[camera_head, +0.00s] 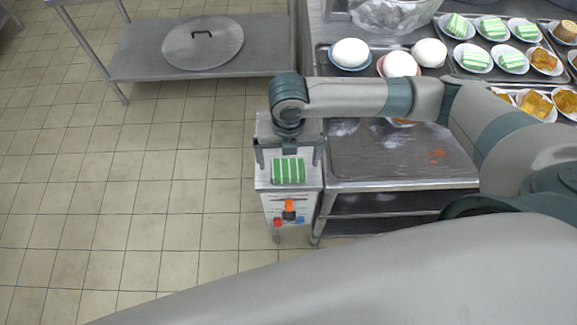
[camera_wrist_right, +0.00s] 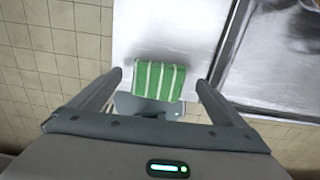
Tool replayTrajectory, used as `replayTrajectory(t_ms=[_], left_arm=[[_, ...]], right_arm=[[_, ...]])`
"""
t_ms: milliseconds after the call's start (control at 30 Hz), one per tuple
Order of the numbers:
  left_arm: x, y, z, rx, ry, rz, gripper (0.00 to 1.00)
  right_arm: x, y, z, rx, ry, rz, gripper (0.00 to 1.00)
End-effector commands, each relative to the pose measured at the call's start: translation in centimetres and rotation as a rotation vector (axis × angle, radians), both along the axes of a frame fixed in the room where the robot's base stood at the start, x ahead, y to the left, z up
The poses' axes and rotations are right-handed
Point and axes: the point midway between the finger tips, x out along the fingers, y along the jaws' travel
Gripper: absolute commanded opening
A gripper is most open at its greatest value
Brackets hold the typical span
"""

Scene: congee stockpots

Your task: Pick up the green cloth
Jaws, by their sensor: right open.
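The green cloth (camera_head: 288,171) with white stripes lies folded on the top of a small metal stand at the end of the steel table. It also shows in the right wrist view (camera_wrist_right: 159,81), where it lies between and beyond my fingers, near the edge of the stand's top. My right gripper (camera_head: 288,160) is open above the cloth, with a finger on either side. In the right wrist view my right gripper (camera_wrist_right: 158,82) is empty and no contact with the cloth can be seen. My left gripper is not in view.
The small stand (camera_head: 263,182) has red, orange and blue items on its front. The steel table (camera_head: 375,160) to its right carries bowls of white buns (camera_head: 350,52) and plates of green-striped pieces (camera_head: 457,26). A low shelf (camera_head: 135,62) holds a round lid (camera_head: 203,43). Tiled floor at left is clear.

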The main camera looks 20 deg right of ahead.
Motion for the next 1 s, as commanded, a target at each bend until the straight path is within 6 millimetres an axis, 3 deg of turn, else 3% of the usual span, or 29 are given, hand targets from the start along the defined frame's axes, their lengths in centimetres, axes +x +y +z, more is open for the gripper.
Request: replayTrajectory(t_ms=[200, 633, 800, 833, 1000], left_arm=[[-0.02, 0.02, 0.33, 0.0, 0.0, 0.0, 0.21], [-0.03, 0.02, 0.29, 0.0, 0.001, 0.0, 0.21], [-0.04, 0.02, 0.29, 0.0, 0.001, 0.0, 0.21], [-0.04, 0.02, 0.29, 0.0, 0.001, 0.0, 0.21], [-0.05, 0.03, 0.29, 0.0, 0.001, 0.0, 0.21]], right_arm=[[0.0, 0.01, -1.4, 0.0, -0.001, 0.0, 0.96], [0.01, 0.02, -1.39, 0.0, -0.001, 0.001, 0.96], [0.02, 0.0, -1.38, 0.0, -0.001, 0.001, 0.55], [0.02, 0.0, -1.38, 0.0, -0.001, 0.001, 0.52], [0.02, 0.0, -1.37, 0.0, -0.001, 0.001, 0.52]])
